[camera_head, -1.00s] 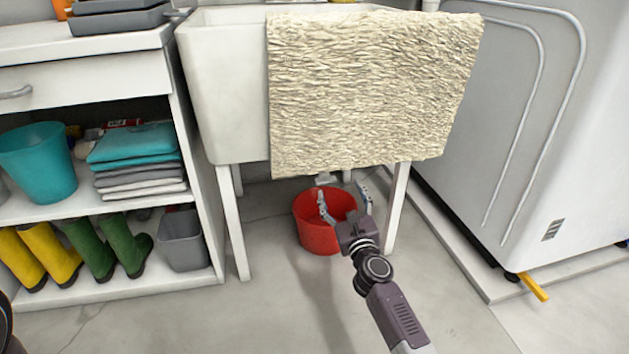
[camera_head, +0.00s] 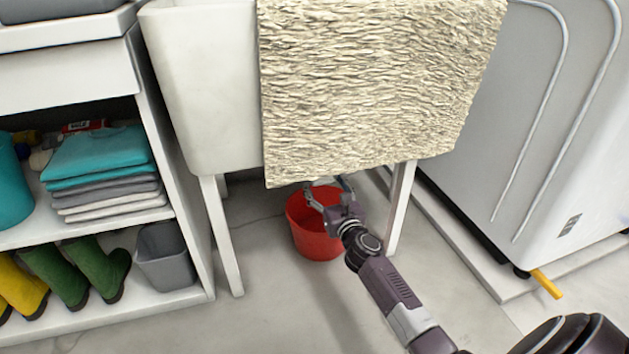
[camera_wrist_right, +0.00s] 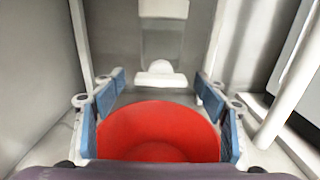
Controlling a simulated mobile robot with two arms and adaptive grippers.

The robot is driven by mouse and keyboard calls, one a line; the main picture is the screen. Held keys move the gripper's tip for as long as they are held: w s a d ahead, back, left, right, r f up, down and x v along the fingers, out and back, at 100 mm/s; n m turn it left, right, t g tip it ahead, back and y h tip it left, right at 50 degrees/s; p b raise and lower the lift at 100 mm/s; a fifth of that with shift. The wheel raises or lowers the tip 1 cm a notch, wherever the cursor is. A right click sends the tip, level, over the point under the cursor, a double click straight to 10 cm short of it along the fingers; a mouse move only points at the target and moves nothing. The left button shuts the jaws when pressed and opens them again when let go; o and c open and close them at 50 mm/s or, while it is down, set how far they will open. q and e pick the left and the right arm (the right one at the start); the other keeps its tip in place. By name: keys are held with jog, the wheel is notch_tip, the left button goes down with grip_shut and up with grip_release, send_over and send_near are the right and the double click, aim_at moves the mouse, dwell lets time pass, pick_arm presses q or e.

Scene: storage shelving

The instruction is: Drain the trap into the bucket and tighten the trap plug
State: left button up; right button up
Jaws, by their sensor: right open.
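The red bucket (camera_head: 306,240) stands on the floor under the white sink, and its open mouth fills the lower middle of the right wrist view (camera_wrist_right: 158,130). A white rounded fitting (camera_wrist_right: 161,74), seemingly the trap, hangs beyond and above the bucket in that view. I cannot make out its plug. In the head view the fitting is hidden behind the draped cloth and gripper. My right gripper (camera_head: 328,185) is above the bucket, fingers spread and empty, pointing under the sink. In the wrist view its blue finger pads (camera_wrist_right: 160,92) frame the fitting, apart from it. My left gripper is not in view.
The sink (camera_head: 205,100) has a rough cream cloth (camera_head: 370,90) over its front and legs (camera_head: 400,208) either side of the bucket. A shelf with folded towels (camera_head: 105,165) and boots (camera_head: 90,268) stands left. A white appliance (camera_head: 560,150) stands right. Floor in front is clear.

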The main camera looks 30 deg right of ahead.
jog(key=shift+w, duration=0.1)
jog(key=shift+c, duration=0.5)
jog(key=c, duration=1.1)
jog(key=shift+o, duration=0.2)
